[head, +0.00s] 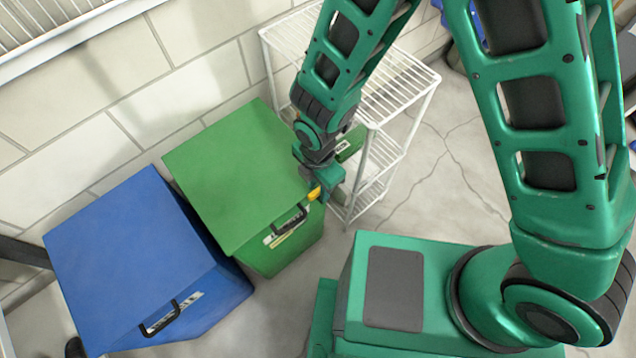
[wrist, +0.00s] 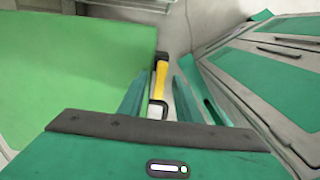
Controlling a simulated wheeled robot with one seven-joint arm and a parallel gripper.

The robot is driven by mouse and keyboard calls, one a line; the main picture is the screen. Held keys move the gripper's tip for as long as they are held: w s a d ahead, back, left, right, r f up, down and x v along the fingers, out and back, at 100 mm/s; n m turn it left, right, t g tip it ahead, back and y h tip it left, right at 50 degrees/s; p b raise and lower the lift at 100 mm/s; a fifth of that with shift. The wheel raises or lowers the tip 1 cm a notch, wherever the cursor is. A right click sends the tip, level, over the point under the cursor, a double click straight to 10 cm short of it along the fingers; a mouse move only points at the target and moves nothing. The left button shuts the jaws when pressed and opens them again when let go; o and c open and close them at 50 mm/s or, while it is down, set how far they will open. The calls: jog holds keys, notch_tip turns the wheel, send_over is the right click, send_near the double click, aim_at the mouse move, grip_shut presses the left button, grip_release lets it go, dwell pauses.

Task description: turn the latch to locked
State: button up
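The latch shows as a small yellow lever (head: 314,194) at the right front corner of the green box (head: 235,175) in the head view. In the wrist view the yellow lever (wrist: 160,78) stands beside the green lid (wrist: 70,60), with dark parts at both ends. My gripper (head: 322,190) is at the lever, partly hiding it in the head view. In the wrist view my gripper (wrist: 160,92) has its two fingers apart, one on each side of the lever in the picture. I cannot tell whether either finger touches it.
A blue box (head: 140,255) with a black handle stands left of the green box. A white wire rack (head: 385,90) stands close behind and right of my gripper. A block wall (head: 120,90) is behind the boxes. Bare floor (head: 440,190) lies to the right.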

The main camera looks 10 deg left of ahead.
grip_shut()
jog(key=m, duration=0.3)
jog(key=shift+w+a, duration=0.2)
jog(key=shift+w, duration=0.1)
jog(key=m, duration=0.4)
jog(key=shift+w+a, duration=0.1)
jog(key=shift+w, duration=0.2)
jog(key=m, duration=0.2)
jog(key=w+m, duration=0.1)
jog(key=m, duration=0.2)
jog(key=shift+r+m, duration=0.1)
jog(key=shift+m, duration=0.2)
jog(key=m, duration=0.2)
jog(key=w+m, duration=0.1)
jog(key=m, duration=0.2)
jog(key=shift+m, duration=0.3)
